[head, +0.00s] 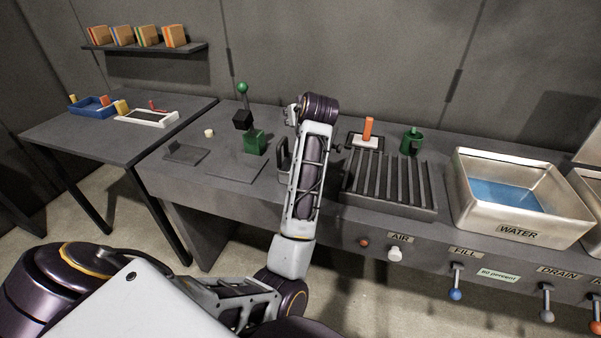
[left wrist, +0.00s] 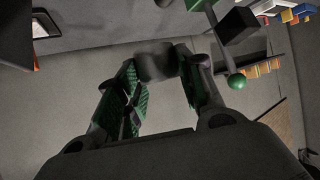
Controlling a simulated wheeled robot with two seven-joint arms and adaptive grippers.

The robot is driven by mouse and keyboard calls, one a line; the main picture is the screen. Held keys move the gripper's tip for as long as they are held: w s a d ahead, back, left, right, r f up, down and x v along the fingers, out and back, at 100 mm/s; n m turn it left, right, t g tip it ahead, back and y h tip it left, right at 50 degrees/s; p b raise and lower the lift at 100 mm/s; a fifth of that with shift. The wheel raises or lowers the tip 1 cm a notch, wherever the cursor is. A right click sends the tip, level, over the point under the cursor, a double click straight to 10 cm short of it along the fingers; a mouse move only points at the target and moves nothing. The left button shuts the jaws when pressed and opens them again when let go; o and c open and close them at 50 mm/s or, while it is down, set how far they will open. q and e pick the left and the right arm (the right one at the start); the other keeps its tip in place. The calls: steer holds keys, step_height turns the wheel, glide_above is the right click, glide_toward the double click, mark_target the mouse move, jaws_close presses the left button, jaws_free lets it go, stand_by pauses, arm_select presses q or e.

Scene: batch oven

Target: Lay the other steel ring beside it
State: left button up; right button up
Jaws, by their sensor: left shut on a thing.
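My left arm reaches over the bench in the head view, and its own links hide the gripper there. In the left wrist view my left gripper (left wrist: 166,72) has its green-padded fingers closed on a dark grey piece (left wrist: 157,60) at the fingertips. The piece is blurred and dark, so I cannot tell its full shape or whether it is a steel ring. I can make out no other steel ring. A dark slatted rack (head: 390,184) lies on the bench right of my arm. My right gripper is not in view.
A green block (head: 254,143) and a lever with a green ball (head: 242,88) stand left of my arm. Behind the rack are an orange block (head: 368,128) on a pale base and a green mug (head: 411,142). A steel water basin (head: 517,231) is at right. Flat dark plates (head: 186,152) lie at left.

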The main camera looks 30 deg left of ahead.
arm_select(q)
steer(key=shift+f, duration=8.9)
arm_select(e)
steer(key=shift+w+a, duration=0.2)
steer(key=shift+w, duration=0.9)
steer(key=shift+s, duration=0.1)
